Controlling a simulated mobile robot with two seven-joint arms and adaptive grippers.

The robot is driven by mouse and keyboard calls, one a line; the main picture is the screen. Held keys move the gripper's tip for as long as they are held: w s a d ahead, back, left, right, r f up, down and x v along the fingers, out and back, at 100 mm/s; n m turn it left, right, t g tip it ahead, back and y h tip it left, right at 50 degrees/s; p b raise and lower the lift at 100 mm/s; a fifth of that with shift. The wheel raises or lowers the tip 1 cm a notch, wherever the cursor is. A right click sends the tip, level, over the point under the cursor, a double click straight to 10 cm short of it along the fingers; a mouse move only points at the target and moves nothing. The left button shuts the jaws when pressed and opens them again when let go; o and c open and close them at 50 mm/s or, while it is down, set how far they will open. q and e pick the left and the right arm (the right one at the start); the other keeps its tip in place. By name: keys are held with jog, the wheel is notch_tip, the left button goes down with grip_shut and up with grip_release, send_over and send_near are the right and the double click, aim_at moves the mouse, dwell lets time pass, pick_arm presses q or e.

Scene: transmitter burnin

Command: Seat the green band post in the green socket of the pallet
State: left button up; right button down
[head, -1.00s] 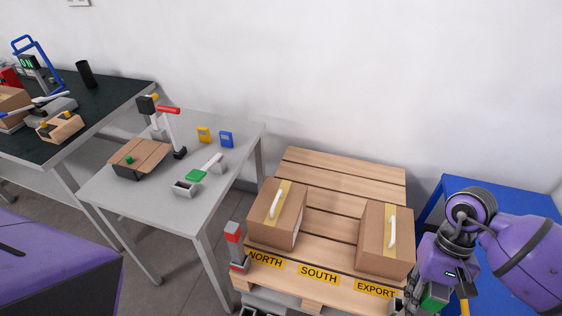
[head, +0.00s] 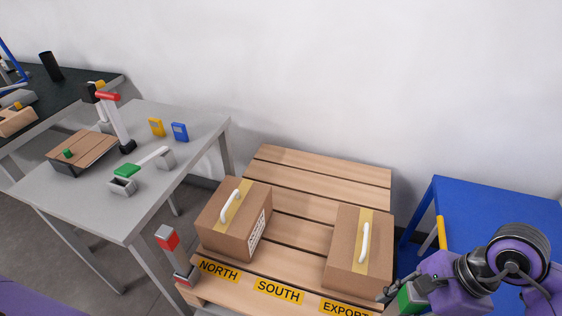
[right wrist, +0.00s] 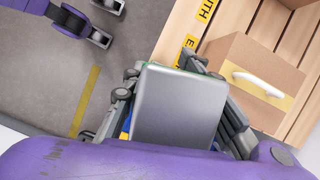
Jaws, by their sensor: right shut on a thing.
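My right gripper (head: 396,293) is at the bottom right of the head view, beside the front right of the wooden pallet (head: 300,232). It is shut on the green band post (head: 411,299), whose green part shows there. In the right wrist view the post (right wrist: 176,108) is a grey block between the fingers, with a thin green edge at its far end. The green socket is not visible in either view. My left gripper (right wrist: 106,22) shows at the top left of the right wrist view, fingers apart and empty, over the floor.
Two cartons with white handles, left (head: 235,218) and right (head: 358,252), stand on the pallet. A red band post (head: 175,255) stands at its front left corner. A blue table (head: 490,215) is at right. A grey table (head: 75,205) with several items is at left.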

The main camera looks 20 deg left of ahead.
jog(key=shift+w+a+f+m+t, duration=0.15)
jog(key=shift+w+m+t, duration=0.15)
jog(key=shift+m, duration=0.3)
jog(key=shift+w+a+m+b, duration=0.1)
jog(key=shift+w+m+b, duration=0.1)
jog(key=shift+m+b, duration=0.2)
jog(key=shift+f, duration=0.15)
notch_tip(320, 180, down, 9)
jog(key=shift+w+f, duration=0.1)
pick_arm(q)
jog(key=shift+w+d+f, duration=0.25)
jog(key=shift+w+f, duration=0.15)
jog(key=shift+w, duration=0.35)
pick_arm(e)
jog(key=shift+f, duration=0.2)
pick_arm(q)
jog(key=shift+s+f, duration=0.1)
jog(key=shift+f, duration=0.05)
pick_arm(e)
jog(key=c, duration=1.4)
grip_release()
